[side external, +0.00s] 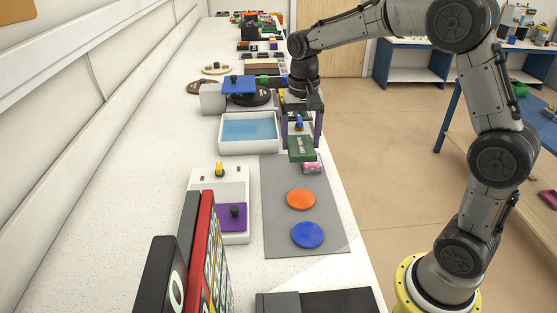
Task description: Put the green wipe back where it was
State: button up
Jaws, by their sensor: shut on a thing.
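The green wipe (302,150) is a flat green block with pale lettering. It is between the fingers of my gripper (302,143), which is shut on it, at the far end of the grey mat (285,225). A pink object (313,168) is just in front of the wipe and partly overlapped by it in the picture. I cannot tell whether the wipe touches the mat or is held above it.
An orange disc (301,199) and a blue disc (308,235) lie on the mat. A white tray with a blue inside (249,129) is left of my gripper. A white box with a purple panel (232,217) and red and black upright items (202,260) stand nearer on the left.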

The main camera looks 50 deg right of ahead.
send_over(278, 168)
jog(key=f, duration=0.7)
jog(key=shift+s, duration=0.2)
jog(key=shift+w+f, duration=0.15)
jog(key=shift+f, duration=1.5)
jog(key=shift+f, duration=0.2)
